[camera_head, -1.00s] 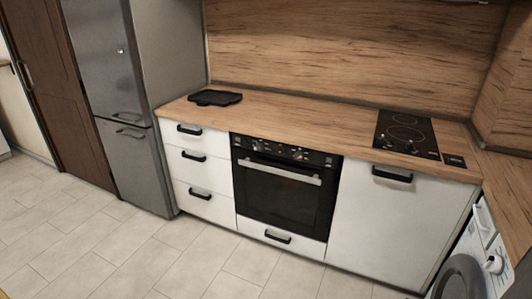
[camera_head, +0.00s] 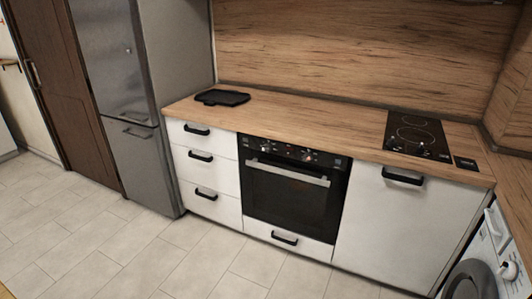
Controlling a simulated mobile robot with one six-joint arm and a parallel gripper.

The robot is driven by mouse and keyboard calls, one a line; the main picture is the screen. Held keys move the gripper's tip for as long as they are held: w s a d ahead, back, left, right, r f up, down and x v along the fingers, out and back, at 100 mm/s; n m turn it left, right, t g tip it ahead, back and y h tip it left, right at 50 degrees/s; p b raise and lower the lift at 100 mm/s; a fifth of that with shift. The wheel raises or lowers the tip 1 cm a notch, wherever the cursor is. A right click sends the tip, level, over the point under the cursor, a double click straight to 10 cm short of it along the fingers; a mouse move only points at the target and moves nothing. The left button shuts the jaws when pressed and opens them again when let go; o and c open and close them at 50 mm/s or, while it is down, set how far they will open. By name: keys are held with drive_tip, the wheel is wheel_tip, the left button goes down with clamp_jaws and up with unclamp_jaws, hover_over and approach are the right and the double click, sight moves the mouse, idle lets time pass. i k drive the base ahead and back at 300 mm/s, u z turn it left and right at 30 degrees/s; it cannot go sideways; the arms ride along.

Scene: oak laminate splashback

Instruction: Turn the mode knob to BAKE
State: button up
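A black built-in oven (camera_head: 289,199) sits under the counter between white drawers and a white cabinet front. Its control panel (camera_head: 292,152) runs along the top, above a silver bar handle (camera_head: 287,173). Several small knobs show on the panel, one near its left part (camera_head: 267,147) and one right of the middle (camera_head: 307,156). They are too small to read labels, settings or which one is the mode knob. The oven door is shut. My gripper is not in view.
A black tray (camera_head: 222,97) lies on the wooden counter (camera_head: 300,121). A black hob (camera_head: 417,135) is at the right. A grey fridge (camera_head: 133,140) stands left, and a washing machine (camera_head: 487,256) at lower right. The tiled floor (camera_head: 205,256) before the oven looks clear.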

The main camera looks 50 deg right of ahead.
sight(267, 147)
drive_tip(key=z, duration=0.05)
drive_tip(key=i, duration=1)
drive_tip(key=u, duration=0.05)
